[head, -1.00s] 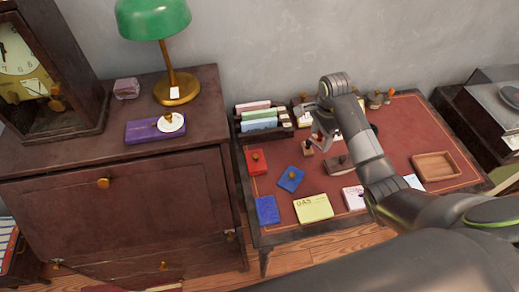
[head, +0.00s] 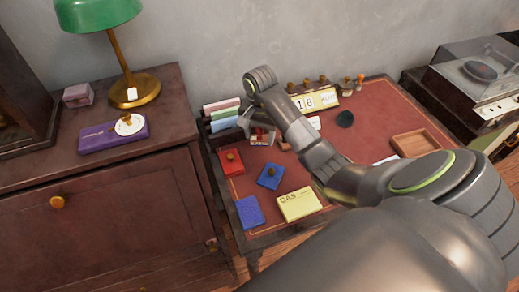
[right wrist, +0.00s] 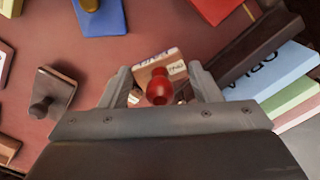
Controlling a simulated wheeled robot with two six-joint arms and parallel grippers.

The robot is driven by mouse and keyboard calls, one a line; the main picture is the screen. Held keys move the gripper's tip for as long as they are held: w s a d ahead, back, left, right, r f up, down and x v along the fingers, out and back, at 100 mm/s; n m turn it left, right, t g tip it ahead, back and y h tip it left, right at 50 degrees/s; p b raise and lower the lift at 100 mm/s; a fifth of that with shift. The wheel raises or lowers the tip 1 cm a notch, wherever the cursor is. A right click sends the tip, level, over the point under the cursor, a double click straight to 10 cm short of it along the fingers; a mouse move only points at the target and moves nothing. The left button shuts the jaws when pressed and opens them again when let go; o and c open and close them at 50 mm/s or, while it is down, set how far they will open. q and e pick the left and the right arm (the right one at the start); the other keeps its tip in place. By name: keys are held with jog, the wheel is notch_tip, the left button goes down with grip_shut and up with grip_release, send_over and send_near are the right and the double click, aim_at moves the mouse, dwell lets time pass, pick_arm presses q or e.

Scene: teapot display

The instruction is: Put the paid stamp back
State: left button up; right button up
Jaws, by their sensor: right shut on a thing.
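A stamp (right wrist: 158,88) with a round red knob and a wooden block with small lettering is between the fingers of my right gripper (right wrist: 163,95) in the right wrist view. The gripper is shut on it. In the head view my right gripper (head: 255,127) is at the left side of the desk, just right of the letter rack (head: 211,136) and behind the red ink pad (head: 231,161). The stamp (head: 261,139) shows only partly there. I cannot tell whether it touches the desk. My left gripper is not in view.
A calendar (head: 315,101) stands behind my arm. A wooden tray (head: 415,143) lies right. Another stamp (right wrist: 50,93) shows in the right wrist view.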

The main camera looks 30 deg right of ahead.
aim_at(260, 138)
notch_tip(260, 138, down, 2)
jog(key=shift+f+b, duration=0.1)
jog(key=shift+b, duration=0.5)
jog(key=shift+s+f, duration=0.1)
jog(key=shift+f, duration=0.25)
jog(key=shift+f+p, duration=0.35)
jog(key=shift+f, duration=0.5)
jog(key=o, duration=0.4)
jog(key=shift+c, duration=0.2)
jog(key=o, duration=0.5)
jog(key=shift+c, duration=0.2)
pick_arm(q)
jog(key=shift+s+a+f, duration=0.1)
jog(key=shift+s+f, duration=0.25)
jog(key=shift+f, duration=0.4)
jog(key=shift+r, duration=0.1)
